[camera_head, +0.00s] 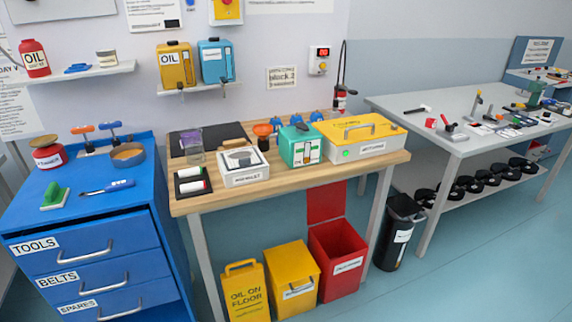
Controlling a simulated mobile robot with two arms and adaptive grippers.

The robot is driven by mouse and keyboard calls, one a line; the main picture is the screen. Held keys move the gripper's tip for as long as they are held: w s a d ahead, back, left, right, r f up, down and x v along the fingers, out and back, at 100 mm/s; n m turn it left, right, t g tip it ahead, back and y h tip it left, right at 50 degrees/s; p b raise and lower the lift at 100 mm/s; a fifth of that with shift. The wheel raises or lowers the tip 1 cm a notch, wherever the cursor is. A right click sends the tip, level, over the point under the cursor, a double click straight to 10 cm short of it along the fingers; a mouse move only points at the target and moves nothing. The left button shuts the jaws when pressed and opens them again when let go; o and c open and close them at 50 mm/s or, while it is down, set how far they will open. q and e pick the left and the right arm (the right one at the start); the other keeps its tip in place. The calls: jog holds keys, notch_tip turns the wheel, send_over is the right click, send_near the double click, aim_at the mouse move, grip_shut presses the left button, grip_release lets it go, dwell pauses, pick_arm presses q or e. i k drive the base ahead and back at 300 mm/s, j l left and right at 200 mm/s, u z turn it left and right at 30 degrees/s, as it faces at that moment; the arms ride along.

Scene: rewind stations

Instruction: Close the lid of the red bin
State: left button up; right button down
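The red bin (338,273) stands on the floor in front of the wooden table, with a white label on its front. Its red lid (326,203) is open and stands upright at the back of the bin, below the table's front edge. The bin's dark inside shows from above; I cannot make out any contents. Neither of my grippers is in view.
A yellow bin (292,272) and a yellow oil-on-floor sign (246,292) stand left of the red bin. A black bin (398,234) stands right of it. The wooden table (290,182) overhangs behind. The floor (470,275) in front and to the right is clear.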

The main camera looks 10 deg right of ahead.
aim_at(325, 202)
jog(key=i+l+u, duration=0.35)
jog(key=l+u, duration=0.15)
jog(key=i+l+u, duration=0.25)
jog(key=l, duration=0.2)
jog(key=l+u, duration=0.3)
